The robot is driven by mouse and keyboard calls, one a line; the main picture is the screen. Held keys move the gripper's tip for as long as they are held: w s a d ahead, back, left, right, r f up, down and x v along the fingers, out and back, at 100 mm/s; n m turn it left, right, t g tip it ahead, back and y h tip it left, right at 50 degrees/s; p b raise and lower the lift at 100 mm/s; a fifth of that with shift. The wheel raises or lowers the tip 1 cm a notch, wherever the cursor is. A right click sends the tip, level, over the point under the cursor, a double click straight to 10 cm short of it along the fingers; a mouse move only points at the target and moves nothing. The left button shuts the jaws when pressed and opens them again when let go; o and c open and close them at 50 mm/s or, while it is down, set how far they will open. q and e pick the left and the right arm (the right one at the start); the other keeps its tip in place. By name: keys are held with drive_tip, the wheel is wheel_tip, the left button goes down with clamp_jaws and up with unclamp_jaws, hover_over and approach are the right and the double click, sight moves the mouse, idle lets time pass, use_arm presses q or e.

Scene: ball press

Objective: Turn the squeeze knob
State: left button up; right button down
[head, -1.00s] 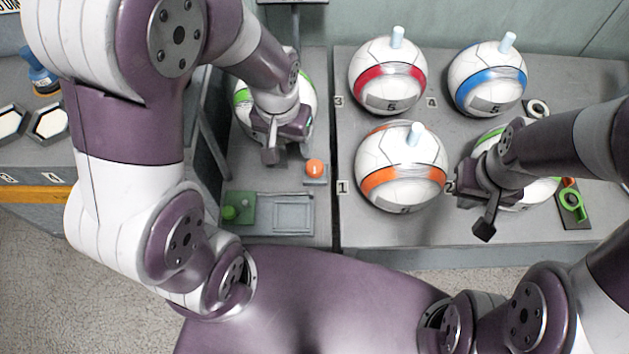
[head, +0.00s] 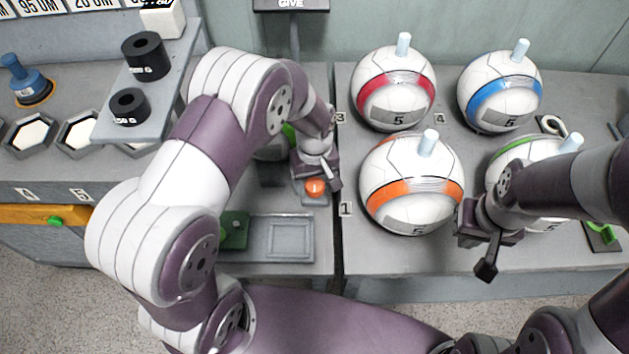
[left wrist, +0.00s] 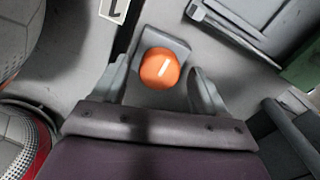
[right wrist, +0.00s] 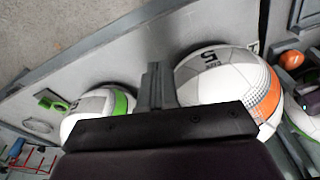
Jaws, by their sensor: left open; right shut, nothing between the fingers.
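A round orange knob (head: 315,187) sits on a small grey block at the left of the ball bench. In the left wrist view the knob (left wrist: 160,68) carries a pale stripe and lies between the fingertips, with a gap on each side. My left gripper (head: 325,172) is open just above and beside it, and partly covers it in the head view. My right gripper (head: 486,268) is shut and empty in front of the green-striped ball (head: 535,150). Its closed fingers (right wrist: 157,85) show in the right wrist view.
Orange (head: 412,212), red (head: 393,110) and blue-striped (head: 500,103) balls with pale pegs stand right of the knob. A grey recessed tray (head: 289,238) and a green plate (head: 234,238) lie in front. Another green-striped ball is mostly hidden behind my left arm.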

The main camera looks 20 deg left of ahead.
use_arm(q)
drive_tip(key=shift+f, duration=0.35)
drive_tip(key=shift+c, duration=0.3)
drive_tip(key=c, duration=1)
